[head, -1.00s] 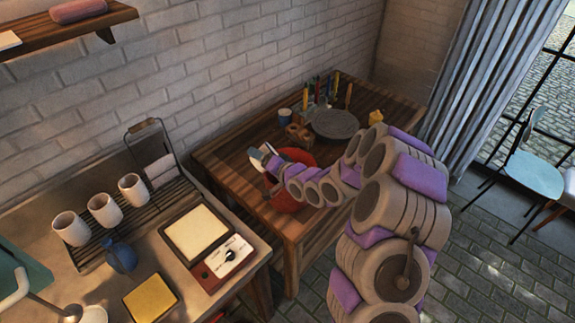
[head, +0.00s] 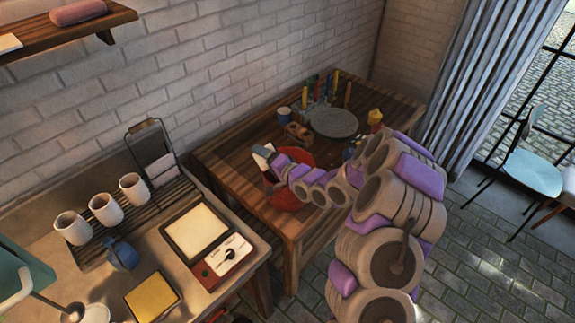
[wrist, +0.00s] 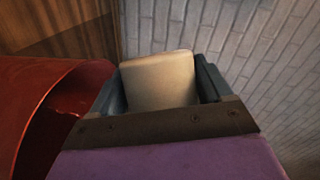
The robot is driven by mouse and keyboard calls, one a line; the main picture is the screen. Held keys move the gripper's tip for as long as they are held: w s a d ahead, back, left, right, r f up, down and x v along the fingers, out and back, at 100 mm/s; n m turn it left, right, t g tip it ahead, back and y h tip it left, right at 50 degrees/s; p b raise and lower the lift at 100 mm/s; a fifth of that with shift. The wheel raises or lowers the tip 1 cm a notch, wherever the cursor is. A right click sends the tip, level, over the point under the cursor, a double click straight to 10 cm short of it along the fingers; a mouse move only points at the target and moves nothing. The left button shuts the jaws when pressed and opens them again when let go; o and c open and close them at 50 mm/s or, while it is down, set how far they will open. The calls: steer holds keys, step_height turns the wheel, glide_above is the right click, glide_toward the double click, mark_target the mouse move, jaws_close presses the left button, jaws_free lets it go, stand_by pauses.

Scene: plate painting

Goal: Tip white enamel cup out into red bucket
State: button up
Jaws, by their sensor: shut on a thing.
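The white enamel cup (wrist: 158,82) is between the two grey fingers of my gripper (wrist: 162,90) in the wrist view. It appears as a small pale shape (head: 263,150) at the end of my arm in the head view. My gripper (head: 272,159) is shut on it. The red bucket (head: 286,200) is on the wooden table, partly hidden behind my arm. Its curved red wall (wrist: 45,80) fills the left of the wrist view, beside my gripper. The cup's opening and contents cannot be made out.
The wooden table (head: 238,150) also holds a grey round plate (head: 334,122), a blue cup (head: 285,113), a wooden holder (head: 299,133) and upright brushes. A yellow-topped bottle (head: 375,116) stands at right. Several white mugs stand on the left counter's rack.

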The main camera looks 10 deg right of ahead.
steer(key=shift+w+d, duration=0.1)
steer(key=shift+d, duration=0.2)
steer(key=shift+w+d+f+m+y, duration=0.2)
steer(key=shift+d+f+m+y, duration=0.15)
steer(key=shift+d+m, duration=0.35)
steer(key=shift+w+d+r+m+t+y+p, duration=0.1)
steer(key=shift+d+r+m+t+y+p, duration=0.15)
steer(key=shift+m+p, duration=0.6)
steer(key=shift+d+r+m+t+y+p, duration=0.15)
steer(key=shift+r+m+p, duration=0.15)
steer(key=shift+p, duration=1.15)
steer(key=m+p, duration=0.1)
steer(key=r+m+p, duration=0.1)
steer(key=shift+w+d+m+t+p, duration=0.15)
steer(key=shift+d+m+t+p, duration=0.15)
steer(key=shift+d+p, duration=0.1)
steer(key=shift+a+f+n+b, duration=0.5)
steer(key=shift+n+b, duration=0.35)
steer(key=shift+b, duration=0.35)
steer(key=n+b, duration=0.1)
steer(key=f+b, duration=0.1)
steer(key=shift+s+a+n+g+b, duration=0.25)
steer(key=shift+n+g+b, duration=0.05)
steer(key=shift+n+g, duration=0.1)
steer(key=shift+r+h, duration=0.15)
steer(key=shift+h, duration=0.1)
steer(key=shift+a+n+b, duration=0.1)
steer(key=shift+n+b, duration=0.25)
steer(key=shift+n, duration=0.05)
